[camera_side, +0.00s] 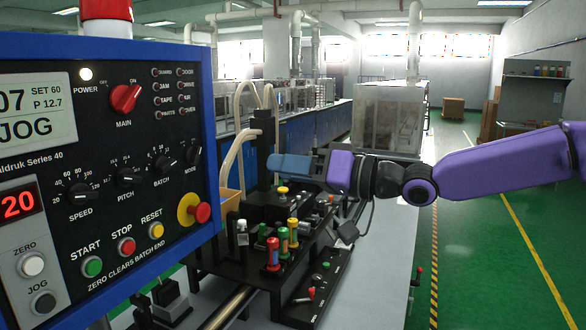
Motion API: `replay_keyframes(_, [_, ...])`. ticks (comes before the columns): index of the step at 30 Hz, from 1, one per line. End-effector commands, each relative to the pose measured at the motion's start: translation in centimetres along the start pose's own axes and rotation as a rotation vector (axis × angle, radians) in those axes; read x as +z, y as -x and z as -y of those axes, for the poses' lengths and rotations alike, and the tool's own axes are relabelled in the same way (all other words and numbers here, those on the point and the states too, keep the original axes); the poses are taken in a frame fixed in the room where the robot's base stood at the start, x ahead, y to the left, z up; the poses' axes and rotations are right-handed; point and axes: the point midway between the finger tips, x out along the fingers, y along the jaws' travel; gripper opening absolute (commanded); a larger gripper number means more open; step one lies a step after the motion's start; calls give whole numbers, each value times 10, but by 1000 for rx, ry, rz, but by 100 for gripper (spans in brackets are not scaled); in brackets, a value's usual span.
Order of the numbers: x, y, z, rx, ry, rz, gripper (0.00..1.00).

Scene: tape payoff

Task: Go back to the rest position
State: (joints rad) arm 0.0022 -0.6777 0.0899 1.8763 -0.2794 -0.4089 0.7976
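My gripper (276,163) shows at the end of my purple arm, which reaches in from the right edge of the picture. Its blue fingers point left, close to a black upright post (264,150) on the machine. The fingers are seen from the side and overlap, so I cannot tell whether they are apart or whether anything is between them. Contact with the post cannot be judged either. My gripper is above the black machine bed (262,211), with a yellow knob (283,190) below it.
A large blue-framed control panel (100,180) fills the left foreground. Several red, green and yellow-topped parts, including a red one (273,254), stand below my gripper. A black strip (318,289) with small controls lies in front. The grey table (375,275) is bare towards the right.

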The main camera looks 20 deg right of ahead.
Motion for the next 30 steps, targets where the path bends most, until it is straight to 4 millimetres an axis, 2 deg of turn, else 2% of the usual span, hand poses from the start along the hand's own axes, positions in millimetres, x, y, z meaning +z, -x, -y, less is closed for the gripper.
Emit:
replay_keyframes(21, [4, 7, -2, 10, 5, 16, 38])
replay_keyframes(23, [11, 12, -4, 26, 17, 44, 38])
replay_keyframes(26, [32, 29, -12, 72, 53, 132, 38])
replay_keyframes(30, [76, 70, -28, 150, 134, 321, 38])
